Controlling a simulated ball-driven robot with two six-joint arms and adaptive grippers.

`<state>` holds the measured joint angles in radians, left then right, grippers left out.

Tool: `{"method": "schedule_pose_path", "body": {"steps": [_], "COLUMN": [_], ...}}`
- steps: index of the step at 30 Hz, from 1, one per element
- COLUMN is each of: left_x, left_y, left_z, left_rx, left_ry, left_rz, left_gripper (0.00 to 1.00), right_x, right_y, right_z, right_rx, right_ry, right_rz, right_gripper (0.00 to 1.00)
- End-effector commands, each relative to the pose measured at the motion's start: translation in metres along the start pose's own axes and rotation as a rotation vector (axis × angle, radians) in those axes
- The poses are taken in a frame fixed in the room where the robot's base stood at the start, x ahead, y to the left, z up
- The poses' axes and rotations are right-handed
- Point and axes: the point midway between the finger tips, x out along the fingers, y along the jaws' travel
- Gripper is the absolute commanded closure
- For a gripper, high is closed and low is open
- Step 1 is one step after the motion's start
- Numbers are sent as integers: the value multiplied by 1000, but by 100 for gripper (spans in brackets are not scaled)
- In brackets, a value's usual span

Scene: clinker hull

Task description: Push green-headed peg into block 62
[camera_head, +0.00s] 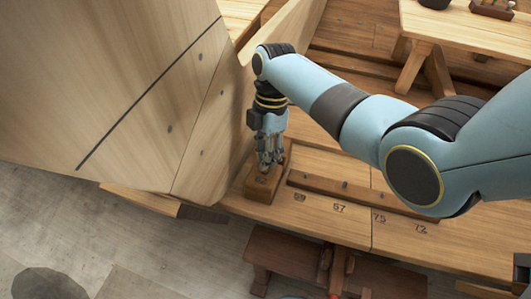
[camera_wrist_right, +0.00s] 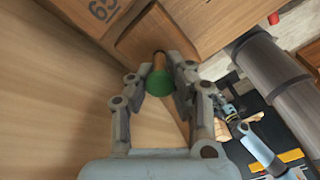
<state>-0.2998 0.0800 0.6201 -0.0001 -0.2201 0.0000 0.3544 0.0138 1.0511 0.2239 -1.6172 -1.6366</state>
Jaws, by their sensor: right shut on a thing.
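My right gripper (camera_head: 268,162) points down over a small brown wooden block (camera_head: 262,190) beside the hull planking. The block carries a mark too small to read in the head view. In the right wrist view my right gripper (camera_wrist_right: 170,82) is shut on the green-headed peg (camera_wrist_right: 185,103). A dark spot shows around the shank's far end; I cannot tell how deep the tip sits.
The pale hull planking (camera_head: 120,90) rises close on the left of the gripper. The bench top (camera_head: 330,225) has several painted numbers and a long brown strip (camera_head: 345,190). A second table (camera_head: 470,30) stands at the back right.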

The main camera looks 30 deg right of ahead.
Motion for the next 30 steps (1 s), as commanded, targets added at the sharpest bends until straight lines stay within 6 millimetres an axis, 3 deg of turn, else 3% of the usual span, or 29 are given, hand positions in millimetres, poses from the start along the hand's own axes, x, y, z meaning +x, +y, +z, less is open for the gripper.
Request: {"method": "schedule_pose_path", "body": {"steps": [30], "left_x": [9], "left_y": [1], "left_z": [2], "left_rx": [0], "left_ry": [-1], "left_rz": [0], "left_gripper": [60], "right_x": [18], "right_y": [0], "right_z": [0], "right_rx": [0], "right_ry": [0], "right_rz": [0], "right_gripper": [99]}}
